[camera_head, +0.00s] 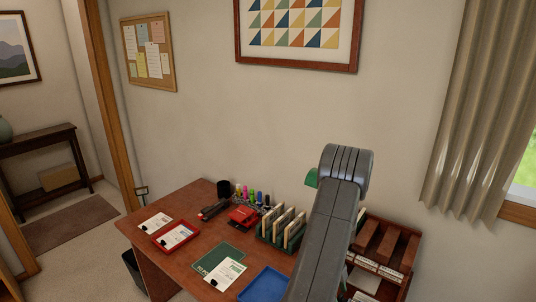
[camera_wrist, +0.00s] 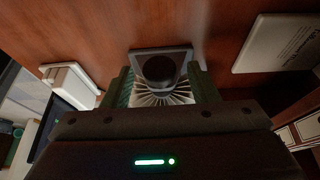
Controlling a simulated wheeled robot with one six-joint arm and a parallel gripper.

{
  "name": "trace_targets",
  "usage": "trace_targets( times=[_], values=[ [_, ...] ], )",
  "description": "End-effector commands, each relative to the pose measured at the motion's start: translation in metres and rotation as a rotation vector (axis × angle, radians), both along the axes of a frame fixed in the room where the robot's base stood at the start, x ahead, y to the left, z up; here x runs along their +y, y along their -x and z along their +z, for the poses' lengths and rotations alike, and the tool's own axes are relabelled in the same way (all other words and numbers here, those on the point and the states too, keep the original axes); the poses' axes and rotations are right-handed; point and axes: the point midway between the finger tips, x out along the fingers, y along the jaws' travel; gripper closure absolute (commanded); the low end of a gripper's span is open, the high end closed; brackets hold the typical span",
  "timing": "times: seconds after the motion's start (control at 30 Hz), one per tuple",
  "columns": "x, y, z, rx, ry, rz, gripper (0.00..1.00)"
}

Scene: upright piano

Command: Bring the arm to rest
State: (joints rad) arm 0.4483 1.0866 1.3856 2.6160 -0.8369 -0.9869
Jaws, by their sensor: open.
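My arm (camera_head: 335,215) rises in front of the desk in the head view, bent at a rounded grey elbow near the wall. The arm hides part of the desk, and my gripper cannot be made out clearly there. In the wrist view my gripper (camera_wrist: 163,82) shows two green fingers spread apart. Between and beyond them is a grey square piece with a dark round middle (camera_wrist: 160,69) and pale radiating ribs below it. I cannot tell what this piece is or whether a finger touches it. I see nothing clamped between the fingers.
A wooden organiser (camera_head: 400,245) stands right of my arm. A curtain (camera_head: 465,110) hangs farther right.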

Motion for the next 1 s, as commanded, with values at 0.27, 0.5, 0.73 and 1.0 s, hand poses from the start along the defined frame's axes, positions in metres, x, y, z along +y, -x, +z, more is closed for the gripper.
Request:
trace_targets(
  times=[0.27, 0.5, 0.73, 1.0],
  values=[
    [0.015, -0.013, 0.046, -0.004, 0.002, 0.001, 0.46],
    [0.029, -0.025, 0.089, -0.004, 0.002, 0.002, 0.46],
    [0.024, -0.018, 0.073, 0.007, -0.003, -0.002, 0.46],
    [0.008, -0.006, 0.026, 0.004, -0.002, -0.001, 0.46]
  ],
)
